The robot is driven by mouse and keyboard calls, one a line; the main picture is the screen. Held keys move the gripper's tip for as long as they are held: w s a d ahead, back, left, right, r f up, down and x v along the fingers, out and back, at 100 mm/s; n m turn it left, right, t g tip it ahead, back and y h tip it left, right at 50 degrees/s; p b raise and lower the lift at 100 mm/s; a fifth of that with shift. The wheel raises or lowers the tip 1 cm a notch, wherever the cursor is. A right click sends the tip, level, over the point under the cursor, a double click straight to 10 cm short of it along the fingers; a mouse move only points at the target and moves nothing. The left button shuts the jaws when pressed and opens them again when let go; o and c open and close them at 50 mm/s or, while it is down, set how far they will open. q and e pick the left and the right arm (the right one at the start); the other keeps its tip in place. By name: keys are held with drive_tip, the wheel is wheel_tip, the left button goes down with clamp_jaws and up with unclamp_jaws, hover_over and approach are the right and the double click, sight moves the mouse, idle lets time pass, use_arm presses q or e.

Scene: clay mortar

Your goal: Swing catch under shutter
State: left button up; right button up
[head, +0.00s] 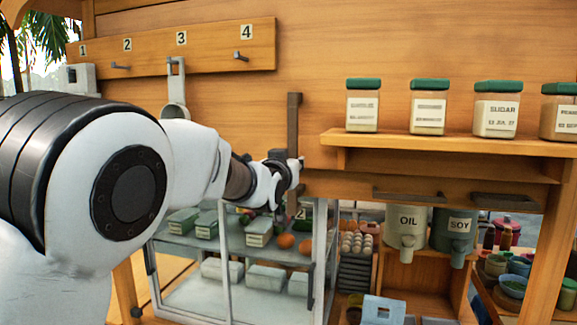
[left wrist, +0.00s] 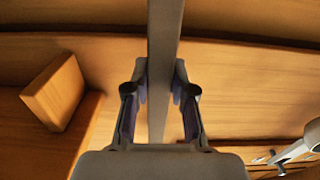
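A dark, narrow upright bar (head: 294,118), which looks like the catch, stands against the wooden wall left of the jar shelf. My left gripper (head: 292,168) is at its lower part. In the left wrist view the bar (left wrist: 164,45) runs between the two fingers of my left gripper (left wrist: 160,82), whose tips appear to touch it from both sides. I cannot make out the shutter for certain. My right gripper is not in view.
A shelf (head: 455,143) with several green-lidded jars juts out at the right. A glass case (head: 224,285) stands below my arm. A ladle (head: 176,85) hangs from the numbered rack (head: 205,51). Oil (head: 407,220) and soy (head: 455,225) containers sit at lower right.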

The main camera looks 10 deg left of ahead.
use_arm(q)
drive_tip(key=o, duration=0.4)
drive_tip(key=shift+w+d+r, duration=0.1)
drive_tip(key=shift+c, duration=0.2)
drive_tip(key=s, duration=1.1)
drive_tip(key=shift+s+f, duration=0.2)
drive_tip(key=shift+s, duration=0.1)
drive_tip(key=shift+w, duration=0.1)
